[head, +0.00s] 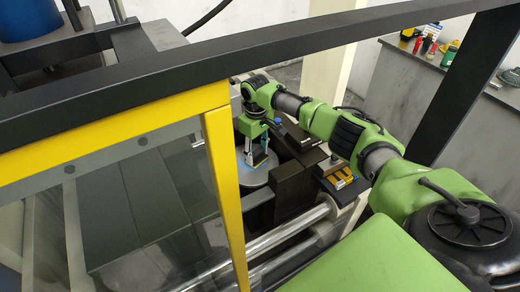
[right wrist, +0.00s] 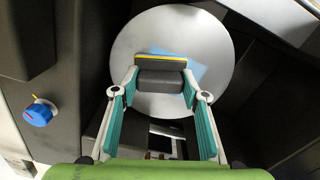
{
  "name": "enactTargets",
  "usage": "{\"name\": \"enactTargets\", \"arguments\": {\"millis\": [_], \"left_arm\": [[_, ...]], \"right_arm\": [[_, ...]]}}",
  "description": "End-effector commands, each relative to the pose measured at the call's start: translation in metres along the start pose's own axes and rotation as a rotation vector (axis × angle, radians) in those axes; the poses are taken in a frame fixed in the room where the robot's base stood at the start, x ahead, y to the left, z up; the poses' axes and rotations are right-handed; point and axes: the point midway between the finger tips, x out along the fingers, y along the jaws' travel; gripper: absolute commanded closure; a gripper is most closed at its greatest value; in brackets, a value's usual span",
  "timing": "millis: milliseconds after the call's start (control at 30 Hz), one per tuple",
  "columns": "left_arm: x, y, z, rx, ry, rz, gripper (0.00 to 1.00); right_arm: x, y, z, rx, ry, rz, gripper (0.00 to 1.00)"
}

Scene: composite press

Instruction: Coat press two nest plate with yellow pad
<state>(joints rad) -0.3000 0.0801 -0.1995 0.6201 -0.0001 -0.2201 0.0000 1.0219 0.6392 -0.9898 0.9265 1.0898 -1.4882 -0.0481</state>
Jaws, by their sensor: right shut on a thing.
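My right gripper (head: 256,146) reaches into the press over a round silver plate (head: 254,179). In the right wrist view the gripper (right wrist: 158,84) is shut on a dark grey pad with a yellow edge (right wrist: 160,78). The pad lies across between the two fingertips, with its yellow strip on the far side. The silver plate (right wrist: 135,38) is behind it, and a light blue patch (right wrist: 201,76) on the plate is partly hidden by the pad. I cannot tell whether the pad touches the plate. My left gripper is not in view.
A yellow frame post (head: 222,180) and a dark beam (head: 270,50) stand in front of the press. A blue knob (right wrist: 38,113) is on the dark panel at left. Gold-coloured blocks (head: 338,179) lie right of the plate. A grey bench (head: 408,92) holds bottles.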

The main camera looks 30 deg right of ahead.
Motion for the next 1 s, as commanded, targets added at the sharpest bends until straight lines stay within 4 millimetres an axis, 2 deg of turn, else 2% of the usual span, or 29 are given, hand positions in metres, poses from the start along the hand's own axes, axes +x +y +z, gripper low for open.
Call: {"name": "enactTargets", "arguments": {"millis": [200, 433, 700, 1000], "left_arm": [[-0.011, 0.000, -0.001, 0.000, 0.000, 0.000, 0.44], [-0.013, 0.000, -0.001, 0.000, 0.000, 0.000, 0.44], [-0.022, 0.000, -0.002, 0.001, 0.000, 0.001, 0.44], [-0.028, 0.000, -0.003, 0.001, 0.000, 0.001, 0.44]], "right_arm": [[-0.001, -0.017, -0.005, -0.002, 0.000, -0.001, 0.83], [0.000, -0.025, -0.007, -0.001, 0.000, -0.002, 0.83], [0.001, -0.044, -0.012, -0.002, -0.001, -0.002, 0.83], [0.000, -0.056, -0.016, -0.001, -0.001, -0.002, 0.83]]}}
